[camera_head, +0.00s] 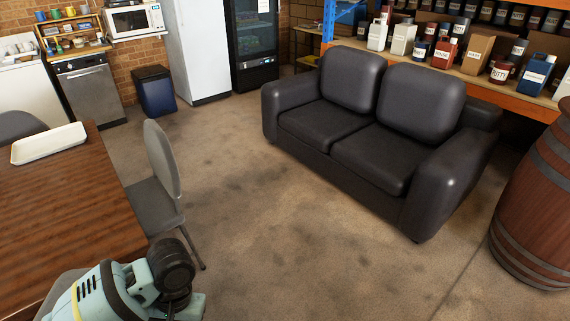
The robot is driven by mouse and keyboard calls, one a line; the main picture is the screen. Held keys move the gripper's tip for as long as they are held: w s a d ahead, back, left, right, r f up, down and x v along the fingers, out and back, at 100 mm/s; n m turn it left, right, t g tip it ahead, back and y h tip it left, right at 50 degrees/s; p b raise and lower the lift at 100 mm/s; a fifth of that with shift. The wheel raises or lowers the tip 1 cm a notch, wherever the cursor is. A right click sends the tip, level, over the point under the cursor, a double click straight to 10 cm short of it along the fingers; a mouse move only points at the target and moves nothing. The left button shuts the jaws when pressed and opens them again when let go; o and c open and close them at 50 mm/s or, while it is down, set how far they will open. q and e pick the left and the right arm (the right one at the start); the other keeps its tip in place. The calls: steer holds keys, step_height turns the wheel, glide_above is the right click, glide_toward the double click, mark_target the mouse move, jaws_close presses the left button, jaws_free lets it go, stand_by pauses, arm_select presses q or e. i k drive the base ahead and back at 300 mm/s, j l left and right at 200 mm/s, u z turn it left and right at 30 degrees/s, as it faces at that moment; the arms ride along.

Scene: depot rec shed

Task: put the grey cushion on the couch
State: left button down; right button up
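The couch (345,145) is a dark, near-black two-seater in the middle right of the head view. It has two seat pads and two plump back cushions, and its seat is bare. I see no separate grey cushion in this view. A teal and black part of my own arm shows at the bottom left. No gripper fingers are in view, so I cannot see whether either hand holds anything.
A wooden table (65,205) with a white tray (48,144) stands at left. A grey chair (160,180) is at its right side. A barrel (540,205) stands right of the couch, and a loaded shelf (480,75) behind it. The floor before the couch is clear.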

mark_target(383, 154)
steer(key=i+z, duration=0.15)
steer(key=z, duration=0.35)
steer(key=i+z, duration=0.2)
steer(key=z, duration=0.3)
steer(key=i+j+z, duration=0.15)
steer(key=i+z, duration=0.2)
steer(key=i+j+z, duration=0.7)
steer(key=j, duration=0.2)
steer(key=i+j, duration=0.25)
steer(key=i+j+z, duration=0.15)
steer(key=j, duration=0.3)
steer(key=i+j, duration=0.2)
steer(key=j, duration=0.15)
steer(key=i+j, duration=0.2)
steer(key=j, duration=0.15)
steer(key=i+j, duration=0.2)
steer(key=j, duration=0.15)
steer(key=i+j, duration=0.2)
steer(key=j, duration=0.2)
